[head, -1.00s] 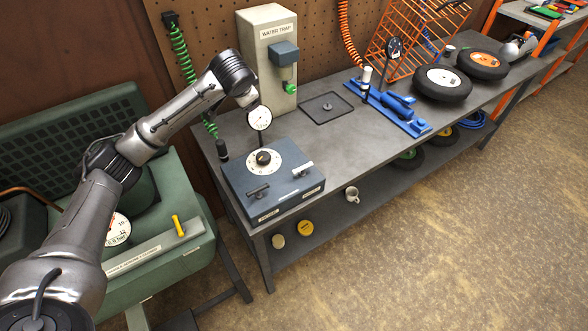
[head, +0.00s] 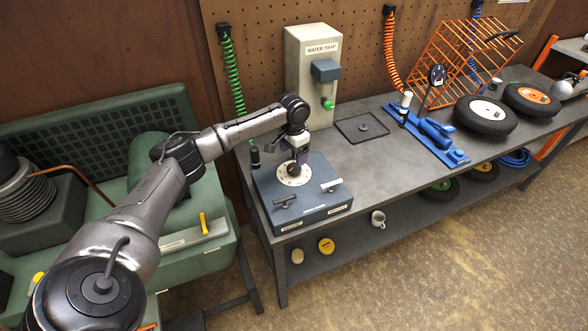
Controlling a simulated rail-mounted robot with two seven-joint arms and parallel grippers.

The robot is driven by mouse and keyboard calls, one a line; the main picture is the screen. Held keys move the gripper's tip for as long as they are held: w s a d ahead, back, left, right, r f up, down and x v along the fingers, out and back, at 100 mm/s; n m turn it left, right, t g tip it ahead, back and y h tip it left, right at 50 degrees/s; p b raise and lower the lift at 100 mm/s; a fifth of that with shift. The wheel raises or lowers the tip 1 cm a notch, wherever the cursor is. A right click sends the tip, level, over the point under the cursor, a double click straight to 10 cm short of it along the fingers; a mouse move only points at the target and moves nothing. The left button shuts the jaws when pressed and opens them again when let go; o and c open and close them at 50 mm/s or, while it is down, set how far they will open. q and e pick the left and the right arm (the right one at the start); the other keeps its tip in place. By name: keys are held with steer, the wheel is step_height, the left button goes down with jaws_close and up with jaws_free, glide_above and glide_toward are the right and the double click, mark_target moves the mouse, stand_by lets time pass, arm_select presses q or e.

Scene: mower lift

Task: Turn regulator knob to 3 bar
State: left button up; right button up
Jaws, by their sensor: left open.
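The regulator is a blue-grey box (head: 312,208) on the near left end of the workbench. Its round white dial (head: 281,179) lies on top, with the dark knob (head: 293,169) in its middle. My left gripper (head: 297,160) points down from above at the knob; its fingers are open and their tips are at or just over the knob. Whether they touch it is too small to tell. The gauge behind the box is hidden by my arm and hand. My right gripper is out of view.
The water trap (head: 305,67) stands behind. A flat black tray (head: 362,128) and a blue tool (head: 432,134) lie to the right. The bench between is clear.

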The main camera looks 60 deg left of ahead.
mark_target(293, 167)
arm_select(q)
steer(key=shift+f+b, duration=0.55)
steer(key=shift+f, duration=3)
